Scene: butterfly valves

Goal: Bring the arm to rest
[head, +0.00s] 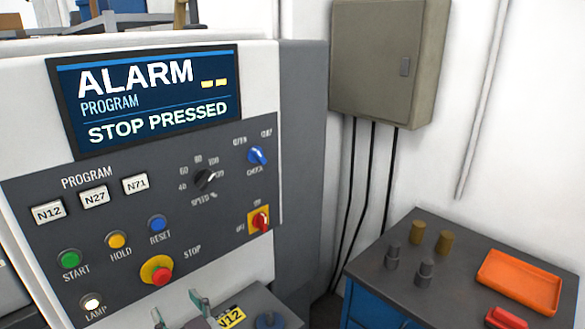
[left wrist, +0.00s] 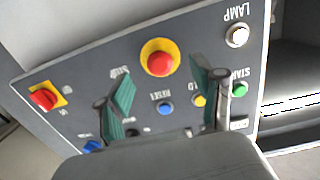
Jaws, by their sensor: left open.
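My left gripper (head: 181,312) is at the bottom edge of the head view, in front of the lower part of the control panel (head: 115,212). Only its fingertips show there. In the left wrist view, its two green-padded fingers (left wrist: 163,92) stand apart with nothing between them. The red stop button (head: 162,275) on its yellow ring is above the fingers in the head view; it also shows in the left wrist view (left wrist: 160,63). I cannot tell that the fingers touch anything. My right gripper is in neither view.
The screen (head: 150,98) reads ALARM, PROGRAM, STOP PRESSED. The lamp (head: 92,303) glows white. Start, hold and reset buttons, dials and a red switch (head: 260,219) are on the panel. At right, a cart top (head: 425,215) holds several small cylinders and an orange tray (head: 520,280).

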